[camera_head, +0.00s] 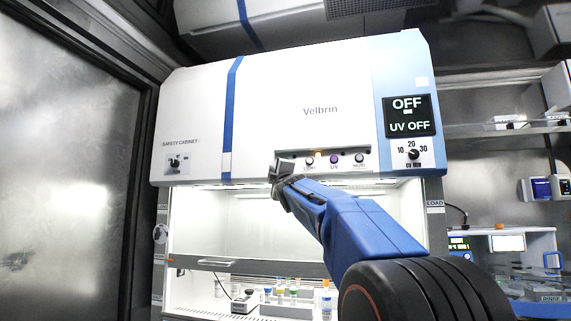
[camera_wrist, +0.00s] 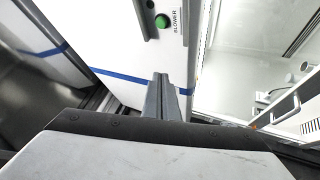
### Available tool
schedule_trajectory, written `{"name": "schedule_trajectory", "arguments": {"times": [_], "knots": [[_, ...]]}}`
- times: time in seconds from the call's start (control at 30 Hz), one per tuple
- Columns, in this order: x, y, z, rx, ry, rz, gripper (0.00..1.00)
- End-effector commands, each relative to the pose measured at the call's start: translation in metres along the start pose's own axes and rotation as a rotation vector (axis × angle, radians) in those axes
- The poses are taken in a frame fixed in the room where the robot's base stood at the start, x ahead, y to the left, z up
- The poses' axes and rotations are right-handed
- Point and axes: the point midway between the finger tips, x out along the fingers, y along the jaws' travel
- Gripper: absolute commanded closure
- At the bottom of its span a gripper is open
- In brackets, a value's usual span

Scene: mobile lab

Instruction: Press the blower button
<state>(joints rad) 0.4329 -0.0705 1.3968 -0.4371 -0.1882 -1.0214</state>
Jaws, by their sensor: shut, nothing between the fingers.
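The green blower button (camera_wrist: 162,20), with the label BLOWER beside it, shows at the top of the wrist view on the cabinet's white front. In the head view my gripper covers the left end of the button strip, and I cannot see the green button there. My gripper (camera_head: 276,172) is in front of that strip, just left of the light button. In the wrist view its fingers (camera_wrist: 160,78) are shut and empty. Their tips appear below the button in the picture and apart from it.
The strip also holds a lit light button (camera_head: 310,160), a purple UV button (camera_head: 334,158) and a mute button (camera_head: 359,159). A display reading OFF (camera_head: 408,116) and a timer knob (camera_head: 413,154) are to the right. The raised sash (camera_head: 215,263) and small vials are below.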

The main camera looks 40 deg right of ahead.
Motion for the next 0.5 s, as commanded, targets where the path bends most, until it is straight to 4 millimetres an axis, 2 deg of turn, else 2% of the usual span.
{"name": "schedule_trajectory", "arguments": {"times": [0.03, 0.2, 0.5], "knots": [[0.011, 0.01, 0.006, -0.042, 0.005, 0.035, 1.0], [0.03, 0.036, 0.013, -0.148, 0.024, 0.122, 1.0], [0.035, 0.045, 0.015, -0.188, 0.031, 0.156, 1.0]]}}
